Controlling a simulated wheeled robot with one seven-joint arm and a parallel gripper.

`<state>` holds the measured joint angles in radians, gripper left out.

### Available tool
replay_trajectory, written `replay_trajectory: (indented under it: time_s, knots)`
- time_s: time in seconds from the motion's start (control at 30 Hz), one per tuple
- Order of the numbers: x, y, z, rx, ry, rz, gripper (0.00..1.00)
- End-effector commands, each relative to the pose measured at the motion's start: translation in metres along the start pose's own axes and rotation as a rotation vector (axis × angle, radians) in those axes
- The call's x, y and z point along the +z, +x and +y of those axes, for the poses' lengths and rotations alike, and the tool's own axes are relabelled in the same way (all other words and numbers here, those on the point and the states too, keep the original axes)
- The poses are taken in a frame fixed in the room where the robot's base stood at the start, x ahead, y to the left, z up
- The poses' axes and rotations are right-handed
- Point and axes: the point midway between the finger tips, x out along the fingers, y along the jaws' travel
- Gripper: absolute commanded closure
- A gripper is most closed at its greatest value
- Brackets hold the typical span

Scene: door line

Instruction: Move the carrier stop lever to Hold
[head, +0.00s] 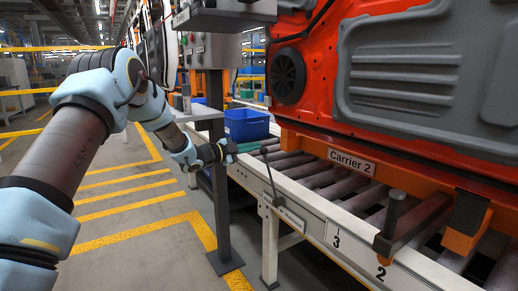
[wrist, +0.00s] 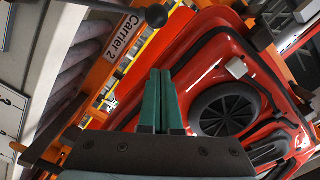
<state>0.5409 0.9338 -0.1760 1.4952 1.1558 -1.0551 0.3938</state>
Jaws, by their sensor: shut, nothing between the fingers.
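The stop lever (head: 269,176) is a thin dark rod with a round black knob, standing up from a small plate (head: 288,216) on the side of the conveyor rail. The plate's lettering is too small to read, so I cannot tell the lever's marked position. My gripper (head: 232,151) is left of the lever's knob in the head view, apart from it. In the wrist view my green fingers (wrist: 160,98) are pressed together and empty. A black knob (wrist: 156,15), apparently the lever's, shows beyond the fingertips, apart from them.
The orange carrier (head: 352,162) labelled "Carrier 2" bears a red door on the rollers. A dark block with a post (head: 391,219) is at the right. A control-box post (head: 219,190) stands close to my arm. A blue bin (head: 246,125) is behind.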

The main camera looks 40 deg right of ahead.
Motion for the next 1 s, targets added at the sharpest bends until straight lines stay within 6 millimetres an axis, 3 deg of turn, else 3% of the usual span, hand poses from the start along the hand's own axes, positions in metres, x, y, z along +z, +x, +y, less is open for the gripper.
replay_trajectory:
  time_s: [0.1,0.33,1.0]
  knots:
    - [0.001,-0.024,0.0,0.0,0.0,-0.003,1.0]
    - [-0.001,-0.052,0.0,0.0,0.0,0.001,1.0]
    - [0.0,-0.058,-0.001,-0.001,-0.002,-0.005,1.0]
